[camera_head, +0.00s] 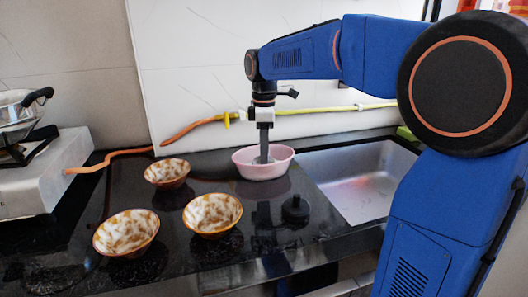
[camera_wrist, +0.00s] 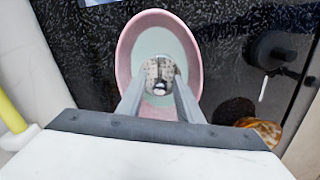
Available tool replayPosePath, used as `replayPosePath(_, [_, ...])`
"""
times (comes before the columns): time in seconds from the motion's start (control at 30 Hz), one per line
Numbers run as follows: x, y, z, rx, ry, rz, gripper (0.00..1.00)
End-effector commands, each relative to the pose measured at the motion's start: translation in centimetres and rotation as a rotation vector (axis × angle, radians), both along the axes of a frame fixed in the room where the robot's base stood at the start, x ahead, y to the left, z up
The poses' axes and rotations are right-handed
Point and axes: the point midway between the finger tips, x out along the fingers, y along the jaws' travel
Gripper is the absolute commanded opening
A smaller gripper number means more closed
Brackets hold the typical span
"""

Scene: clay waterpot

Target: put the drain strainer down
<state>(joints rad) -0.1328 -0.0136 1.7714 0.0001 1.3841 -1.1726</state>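The drain strainer, a small round perforated metal piece with a knob-like centre, shows in the wrist view (camera_wrist: 160,70) between the tips of my gripper's fingers. My gripper (camera_head: 263,158) points straight down into a pink oval basin (camera_head: 276,173). In the wrist view my gripper's two grey fingers (camera_wrist: 162,84) stand apart, one on each side of the strainer. I cannot tell whether they press on its rim or whether it rests on the basin floor. The basin's pink rim (camera_wrist: 126,50) and pale inside surround the strainer in the wrist view.
Three brown-and-white bowls (camera_head: 127,232) (camera_head: 212,213) (camera_head: 166,173) stand left of the basin on the black counter. A black round knobbed object (camera_head: 295,209) is in front of it. A metal sink (camera_head: 360,180) lies to the right, a stove (camera_head: 45,175) at far left. A hose runs along the wall.

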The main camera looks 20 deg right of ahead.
Motion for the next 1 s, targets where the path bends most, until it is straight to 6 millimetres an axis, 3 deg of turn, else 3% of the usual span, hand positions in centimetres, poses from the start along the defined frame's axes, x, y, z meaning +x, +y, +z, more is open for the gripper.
replayPosePath(0.17, [0.1, 0.0, 1.4, 0.0, -0.002, 0.0, 0.33])
replayPosePath(0.7, [0.1, 0.0, 10.7, 0.0, -0.002, 0.0, 0.33])
replayPosePath(1.0, [0.0, 0.0, 12.2, 0.0, 0.0, 0.0, 0.33])
